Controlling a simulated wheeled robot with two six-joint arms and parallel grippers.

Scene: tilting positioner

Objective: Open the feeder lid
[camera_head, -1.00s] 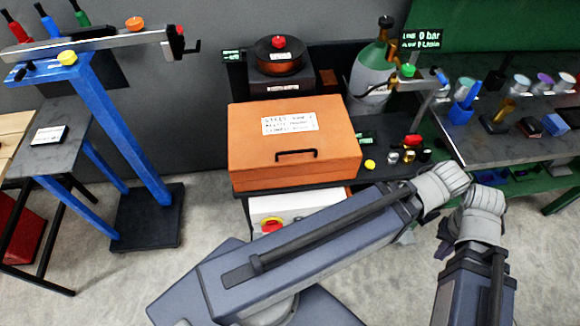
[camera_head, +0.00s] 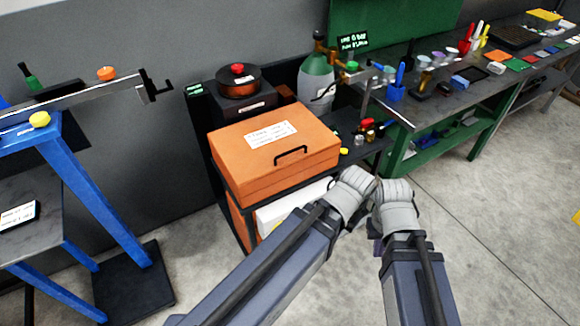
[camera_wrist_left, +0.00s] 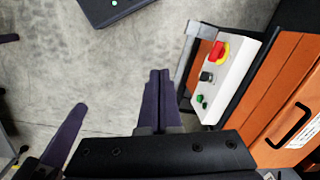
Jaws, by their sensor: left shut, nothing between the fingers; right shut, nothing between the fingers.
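The feeder appears to be the orange box (camera_head: 230,180) with a white label and a black handle on its front top edge. Its lid (camera_head: 235,147) lies flat and closed. In the left wrist view the orange box (camera_wrist_left: 262,128) and its black handle (camera_wrist_left: 290,125) show at the right edge. My left gripper (camera_wrist_left: 160,85) is shut and empty, pointing over the floor, apart from the box. My right gripper (camera_head: 376,247) is shut, low in front of the bench, right of the box; its fingers are mostly hidden by the wrists.
A white control panel (camera_wrist_left: 222,80) with a red knob sits below the box. Behind stand a copper-coloured spool (camera_head: 239,85) and a gas cylinder (camera_head: 316,85). A blue stand (camera_head: 95,190) is at left, a green bench (camera_head: 440,130) at right. Floor is clear at lower right.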

